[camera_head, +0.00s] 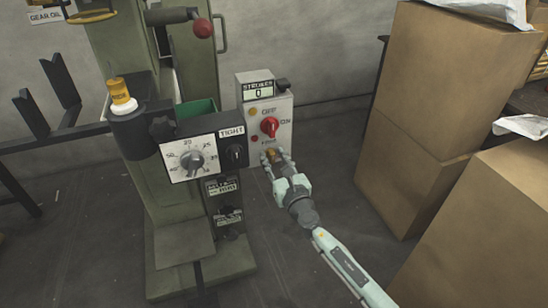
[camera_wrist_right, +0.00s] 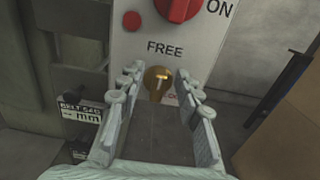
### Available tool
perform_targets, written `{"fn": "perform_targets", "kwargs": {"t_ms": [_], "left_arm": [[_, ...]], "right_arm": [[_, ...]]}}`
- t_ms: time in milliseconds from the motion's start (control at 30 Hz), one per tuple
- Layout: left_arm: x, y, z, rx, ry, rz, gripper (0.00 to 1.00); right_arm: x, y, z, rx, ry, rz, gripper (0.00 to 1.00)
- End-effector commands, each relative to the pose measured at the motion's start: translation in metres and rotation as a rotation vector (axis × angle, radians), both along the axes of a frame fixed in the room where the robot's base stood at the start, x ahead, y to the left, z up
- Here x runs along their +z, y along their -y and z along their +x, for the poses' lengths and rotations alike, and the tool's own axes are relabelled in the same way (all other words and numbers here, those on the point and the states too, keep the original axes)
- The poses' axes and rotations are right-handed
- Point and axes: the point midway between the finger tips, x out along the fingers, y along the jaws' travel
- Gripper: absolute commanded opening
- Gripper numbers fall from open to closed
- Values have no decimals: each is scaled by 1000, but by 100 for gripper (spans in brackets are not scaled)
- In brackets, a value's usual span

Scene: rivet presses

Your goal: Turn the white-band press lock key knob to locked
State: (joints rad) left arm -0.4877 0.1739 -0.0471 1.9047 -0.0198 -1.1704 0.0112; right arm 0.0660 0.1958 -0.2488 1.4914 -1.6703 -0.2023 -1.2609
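The brass lock key knob (camera_wrist_right: 158,82) sits low on the grey control box of the green press (camera_head: 176,240). Its slot looks close to upright, pointing toward the word FREE above it. A red-lettered label at its lower right is mostly hidden by a finger. In the head view the knob (camera_head: 272,155) shows small between the fingertips. My right gripper (camera_wrist_right: 160,84) is open, one finger on each side of the knob, with visible gaps; contact is not seen. The right gripper (camera_head: 277,158) reaches up from the lower right in the head view. My left gripper is not in view.
A red ON/OFF switch (camera_head: 269,126) sits just above the knob. A dial panel (camera_head: 190,160) and a TIGHT selector (camera_head: 235,154) stand left. Large cardboard boxes (camera_head: 440,100) stand right. Grey floor (camera_head: 290,260) is open below the arm.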

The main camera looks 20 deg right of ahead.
Motion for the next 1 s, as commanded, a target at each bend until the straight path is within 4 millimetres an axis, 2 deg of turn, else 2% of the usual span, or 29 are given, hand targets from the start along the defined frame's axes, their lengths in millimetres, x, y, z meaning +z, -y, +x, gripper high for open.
{"fn": "perform_targets", "kwargs": {"t_ms": [100,300,600,1000], "left_arm": [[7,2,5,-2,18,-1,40],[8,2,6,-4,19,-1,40],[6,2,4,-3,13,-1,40],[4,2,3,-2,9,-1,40]], "right_arm": [[0,0,4,-1,-1,1,34],[0,0,4,-1,-1,2,34],[0,0,4,-1,0,2,0],[-1,1,4,-1,-1,35,0]]}}
